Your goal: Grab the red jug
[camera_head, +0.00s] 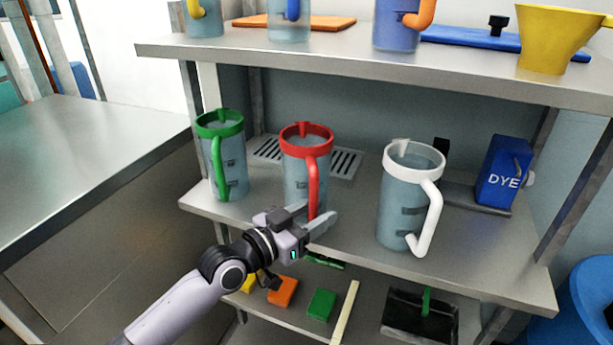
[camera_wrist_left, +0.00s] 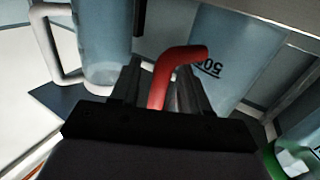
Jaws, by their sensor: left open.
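The red jug (camera_head: 306,150) is a clear blue-grey jug with a red rim and red handle, upright on the middle shelf between the green and white jugs. My left gripper (camera_head: 318,222) is open at the lower end of its red handle, in front of the jug. In the left wrist view the red handle (camera_wrist_left: 172,72) stands between the two fingers of the gripper (camera_wrist_left: 158,88). The jug's body (camera_wrist_left: 228,55) is behind it. Whether a finger touches the handle cannot be told. My right gripper is not in view.
A green-rimmed jug (camera_head: 228,165) stands left and a white-rimmed jug (camera_head: 402,195) right on the same shelf (camera_head: 350,240). A blue DYE container (camera_head: 503,172) is farther right. The upper shelf edge (camera_head: 370,68) runs above the jugs. Brushes and blocks lie below.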

